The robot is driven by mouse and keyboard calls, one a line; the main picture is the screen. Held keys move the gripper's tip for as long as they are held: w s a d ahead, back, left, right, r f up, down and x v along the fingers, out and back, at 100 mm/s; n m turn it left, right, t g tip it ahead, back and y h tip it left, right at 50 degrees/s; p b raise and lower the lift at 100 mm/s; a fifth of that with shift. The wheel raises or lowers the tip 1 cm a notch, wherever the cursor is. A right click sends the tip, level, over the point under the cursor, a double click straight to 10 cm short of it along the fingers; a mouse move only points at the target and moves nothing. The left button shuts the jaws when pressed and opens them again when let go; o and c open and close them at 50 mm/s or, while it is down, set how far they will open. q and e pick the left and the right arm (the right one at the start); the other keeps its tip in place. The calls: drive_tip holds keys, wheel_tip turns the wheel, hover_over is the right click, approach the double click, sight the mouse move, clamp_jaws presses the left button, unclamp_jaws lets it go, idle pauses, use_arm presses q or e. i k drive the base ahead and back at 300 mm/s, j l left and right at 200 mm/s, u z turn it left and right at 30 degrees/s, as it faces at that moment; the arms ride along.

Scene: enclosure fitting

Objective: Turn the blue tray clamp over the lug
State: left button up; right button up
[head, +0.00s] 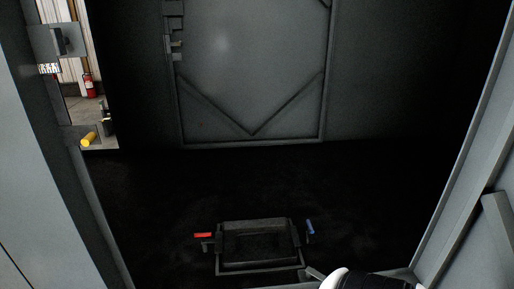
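The blue tray clamp (310,227) is at the right side of a dark tray (258,266), low in the head view. Its handle looks short and steeply angled, running nearly along the tray's side. The lug cannot be made out clearly in the shadow beside it. A red clamp (203,236) at the tray's left side lies sideways, pointing out to the left. A white and black part at the bottom edge, right of the tray, looks like my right arm. It is apart from the blue clamp.
The tray sits on the dark floor of a grey enclosure. The enclosure's left wall (30,170) and right wall (470,200) flank the opening. A panel (255,70) stands at the back. A yellow handle (88,139) sticks out at the left. The floor behind the tray looks clear.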

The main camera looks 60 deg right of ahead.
sight(311, 230)
drive_tip(key=k+z, duration=0.1)
drive_tip(key=z, duration=2.1)
